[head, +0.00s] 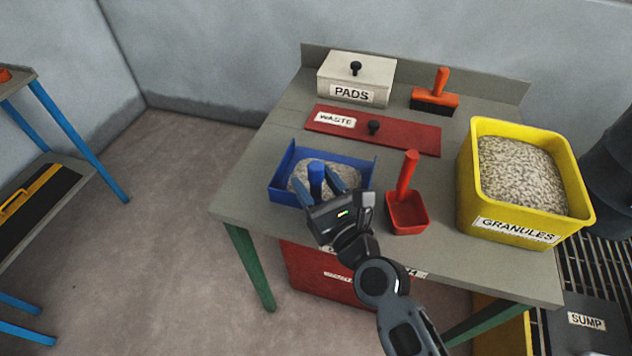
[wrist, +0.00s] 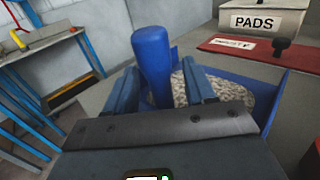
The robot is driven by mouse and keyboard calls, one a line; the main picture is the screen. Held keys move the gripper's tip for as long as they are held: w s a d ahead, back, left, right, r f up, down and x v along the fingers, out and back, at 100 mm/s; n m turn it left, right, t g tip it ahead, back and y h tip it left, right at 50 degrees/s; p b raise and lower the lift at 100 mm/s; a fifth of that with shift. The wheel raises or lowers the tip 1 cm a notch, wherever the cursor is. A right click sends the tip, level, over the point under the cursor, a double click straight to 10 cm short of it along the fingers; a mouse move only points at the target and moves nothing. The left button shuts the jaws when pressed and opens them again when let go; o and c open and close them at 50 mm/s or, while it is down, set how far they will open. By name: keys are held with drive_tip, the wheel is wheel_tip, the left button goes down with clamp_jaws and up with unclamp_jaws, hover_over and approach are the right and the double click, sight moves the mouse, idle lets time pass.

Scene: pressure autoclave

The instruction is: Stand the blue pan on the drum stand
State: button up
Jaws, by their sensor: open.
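The blue pan (head: 283,189) sits on the grey bench near its front left, with pale granules (head: 329,172) in it and a blue handle (head: 316,180) standing up. My gripper (head: 322,186) is open at the handle. In the wrist view the handle (wrist: 152,60) shows between the two blue fingers, with the pan's wall (wrist: 268,98) and granules behind. I cannot tell whether a finger touches the handle. A dark drum (head: 612,165) stands at the right edge; its stand is not clearly shown.
A red scoop (head: 406,212) stands close right of the pan, beside the yellow granules tub (head: 515,229). The red waste lid (head: 410,138), white pads box (head: 340,75) and orange brush (head: 437,98) lie behind. A sump grating (head: 600,265) is at right.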

drive_tip(key=shift+r, duration=0.15)
drive_tip(key=b+v, duration=0.2)
drive_tip(key=v, duration=1)
